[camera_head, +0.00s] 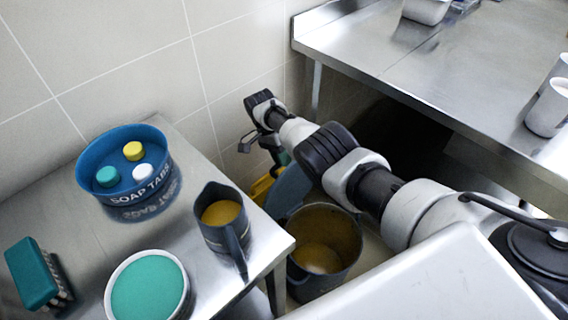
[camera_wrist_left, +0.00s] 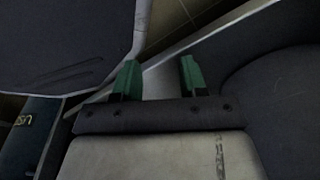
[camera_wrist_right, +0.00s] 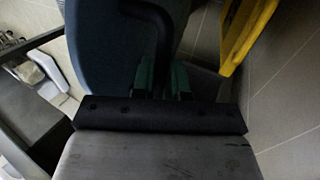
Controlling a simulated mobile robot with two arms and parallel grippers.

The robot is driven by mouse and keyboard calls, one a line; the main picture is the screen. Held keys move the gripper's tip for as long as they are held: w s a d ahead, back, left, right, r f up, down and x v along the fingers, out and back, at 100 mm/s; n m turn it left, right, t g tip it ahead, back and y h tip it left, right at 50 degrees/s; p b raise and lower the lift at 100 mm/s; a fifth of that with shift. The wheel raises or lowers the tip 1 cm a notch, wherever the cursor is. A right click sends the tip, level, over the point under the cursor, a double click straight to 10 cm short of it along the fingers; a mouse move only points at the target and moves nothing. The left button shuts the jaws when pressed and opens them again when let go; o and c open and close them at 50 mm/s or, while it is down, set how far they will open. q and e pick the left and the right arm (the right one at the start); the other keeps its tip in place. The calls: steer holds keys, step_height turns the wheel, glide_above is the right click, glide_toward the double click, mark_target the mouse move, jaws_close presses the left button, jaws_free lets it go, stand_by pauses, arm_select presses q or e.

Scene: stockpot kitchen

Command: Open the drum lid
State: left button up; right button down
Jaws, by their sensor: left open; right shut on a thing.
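The drum (camera_head: 325,275) is a dark grey round bin on the floor, its top uncovered and something yellow-brown inside. The blue lid (camera_head: 288,190) is off the drum's mouth, tilted steeply behind it and partly hidden by my right arm. The right wrist view shows the blue lid (camera_wrist_right: 105,45) with its black bar handle (camera_wrist_right: 158,25). My right gripper (camera_wrist_right: 161,80) is shut on that handle; its fingers are mostly hidden in the head view. My left gripper (camera_wrist_left: 158,78) is open and empty, seen only in the left wrist view.
A steel table at left bears a blue soap-tabs tub (camera_head: 100,180), a dark jug (camera_head: 222,235), a teal-topped bowl (camera_head: 150,290) and a teal brush (camera_head: 32,272). A yellow object (camera_head: 262,186) stands behind the drum. A steel counter (camera_head: 430,60) is at upper right.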

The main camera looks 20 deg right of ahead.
arm_select(q)
steer(key=shift+t, duration=0.4)
steer(key=w+r+b, duration=0.1)
steer(key=w, duration=0.1)
steer(key=w+d+r+b, duration=0.1)
steer(key=w+r+b, duration=0.1)
steer(key=w, duration=0.1)
steer(key=w+r+b, duration=0.1)
steer(key=w+r, duration=0.1)
steer(key=w, duration=0.1)
steer(key=shift+d+r, duration=0.15)
steer(key=shift+r, duration=0.1)
steer(key=w+r+b, duration=0.3)
steer(key=r+b, duration=0.2)
steer(key=r, duration=0.7)
steer(key=shift+d+r+t, duration=0.15)
steer(key=shift+r+t, duration=0.15)
steer(key=shift+t, duration=0.1)
arm_select(e)
steer(key=shift+w+a+f+g, duration=0.35)
steer(key=shift+w+f+g, duration=0.3)
steer(key=shift+w+g, duration=0.05)
steer(key=c, duration=1.1)
jaws_free()
steer(key=shift+w+d+f, duration=0.1)
steer(key=shift+w, duration=0.05)
steer(key=shift+r, duration=0.2)
steer(key=shift+r, duration=0.1)
